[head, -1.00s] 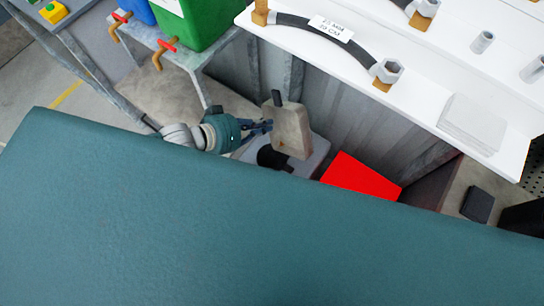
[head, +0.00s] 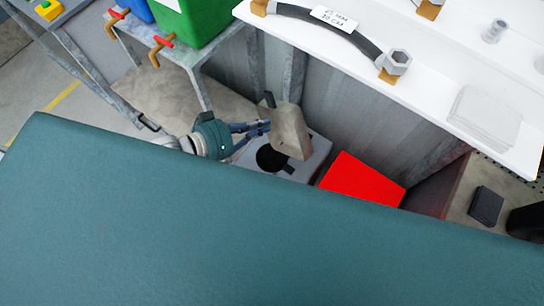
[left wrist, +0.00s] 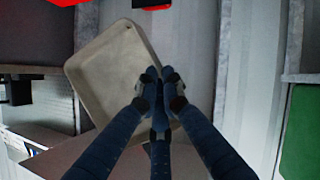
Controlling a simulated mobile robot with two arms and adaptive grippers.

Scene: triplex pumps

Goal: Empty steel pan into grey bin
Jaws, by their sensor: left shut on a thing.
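The steel pan (head: 290,132) is a dull grey-brown tray with a dark handle or tab at its top. It is tilted steeply above the floor in the head view. My left gripper (head: 266,127) is shut on its edge, to the left of it. In the left wrist view the fingers (left wrist: 156,80) close on the rim of the pan (left wrist: 105,75). My right gripper is not in view.
A red bin (head: 362,180) stands right of the grey one. A white table (head: 420,80) with hose and fittings is behind. A metal stand with a green container (head: 195,20) is at the back left. A dark block (head: 486,206) lies at right.

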